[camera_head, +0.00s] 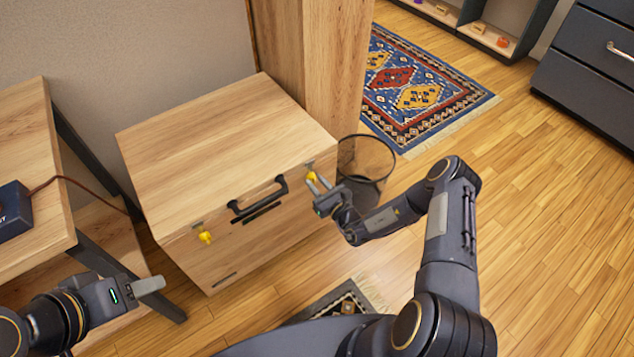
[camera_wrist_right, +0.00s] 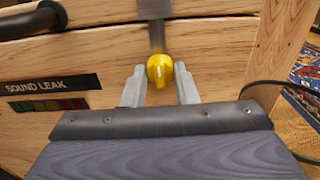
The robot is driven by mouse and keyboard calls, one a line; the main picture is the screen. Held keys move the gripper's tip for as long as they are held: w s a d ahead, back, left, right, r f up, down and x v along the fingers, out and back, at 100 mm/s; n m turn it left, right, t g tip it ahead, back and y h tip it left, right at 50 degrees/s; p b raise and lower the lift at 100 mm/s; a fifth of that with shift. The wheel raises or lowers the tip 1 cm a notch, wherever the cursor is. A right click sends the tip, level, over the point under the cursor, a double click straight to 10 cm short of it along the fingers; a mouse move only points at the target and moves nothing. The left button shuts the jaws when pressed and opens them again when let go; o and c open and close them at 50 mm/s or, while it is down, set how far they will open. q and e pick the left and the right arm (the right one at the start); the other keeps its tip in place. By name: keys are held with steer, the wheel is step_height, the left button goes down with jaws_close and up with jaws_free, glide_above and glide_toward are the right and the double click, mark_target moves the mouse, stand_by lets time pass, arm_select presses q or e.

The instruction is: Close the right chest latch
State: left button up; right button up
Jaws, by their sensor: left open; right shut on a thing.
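The wooden chest (camera_head: 225,135) stands against the wall with its lid down. The right chest latch has a yellow knob (camera_head: 312,176) below a grey metal plate on the front, near the right corner. My right gripper (camera_head: 320,184) is at this latch. In the right wrist view, the yellow knob (camera_wrist_right: 160,70) sits between the two fingertips of my right gripper (camera_wrist_right: 160,85), which is shut on it. The left latch (camera_head: 205,236) has a similar yellow knob, hanging at the chest's front left. My left gripper (camera_head: 150,285) is low at the left, open and empty, away from the chest.
A black handle (camera_head: 258,197) is on the chest front between the latches. A wire basket (camera_head: 366,160) stands close to the chest's right side. A wooden table (camera_head: 35,170) with a dark box (camera_head: 14,210) is at the left. Floor at the right is clear.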

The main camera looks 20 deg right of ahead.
stand_by(0.4)
steer(key=o, duration=1)
steer(key=p+v, duration=0.1)
steer(key=v, duration=0.6)
steer(key=shift+s+d, duration=0.15)
steer(key=shift+s, duration=0.2)
